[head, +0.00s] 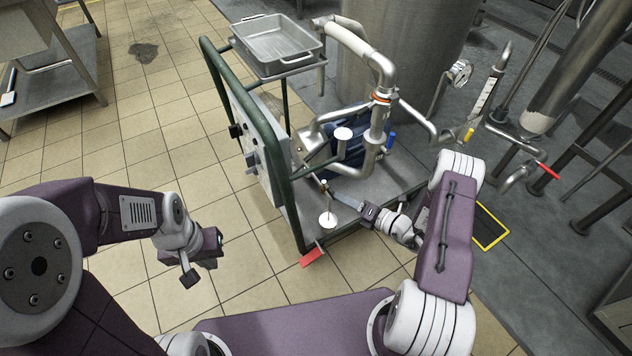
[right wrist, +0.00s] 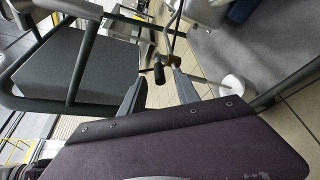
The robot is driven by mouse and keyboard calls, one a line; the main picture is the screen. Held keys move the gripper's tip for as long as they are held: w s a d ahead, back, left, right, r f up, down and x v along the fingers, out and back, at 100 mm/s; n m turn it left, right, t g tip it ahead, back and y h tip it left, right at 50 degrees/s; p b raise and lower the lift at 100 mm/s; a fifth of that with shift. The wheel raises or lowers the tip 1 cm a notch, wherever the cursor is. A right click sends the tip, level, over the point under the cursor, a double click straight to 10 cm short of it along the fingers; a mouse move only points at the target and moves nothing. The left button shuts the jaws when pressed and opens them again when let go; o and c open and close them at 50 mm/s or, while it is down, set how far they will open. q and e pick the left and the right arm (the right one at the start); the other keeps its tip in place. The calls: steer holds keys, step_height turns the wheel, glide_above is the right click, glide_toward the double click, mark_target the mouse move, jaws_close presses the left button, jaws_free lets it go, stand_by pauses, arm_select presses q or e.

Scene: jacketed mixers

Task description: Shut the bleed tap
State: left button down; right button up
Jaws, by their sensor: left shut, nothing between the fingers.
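A small brass tap (right wrist: 174,61) with a black handle (right wrist: 158,74) shows in the right wrist view at the end of a thin pipe. It looks like the bleed tap. In the head view it is a small brass spot (head: 324,185) beside the trolley's green frame. My right gripper (head: 330,190) reaches it from the right. In the right wrist view my right gripper (right wrist: 159,88) is open, its fingers apart on either side of the black handle; contact cannot be told.
The green-framed trolley (head: 222,80) carries a metal tray (head: 276,44), steel pipework (head: 372,128) and a white disc (head: 327,219) below my right fingers. A red pedal (head: 311,257) sticks out at its front corner. A steel tank (head: 400,60) stands behind.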

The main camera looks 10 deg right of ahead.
mark_target(328, 191)
steer(key=b+x, duration=0.3)
steer(key=x, duration=0.5)
steer(key=shift+f+b, duration=0.15)
steer(key=shift+b, duration=0.2)
steer(key=shift+w+a, duration=0.25)
steer(key=shift+w, duration=0.05)
jaws_close()
steer(key=shift+s, duration=0.1)
stand_by(0.5)
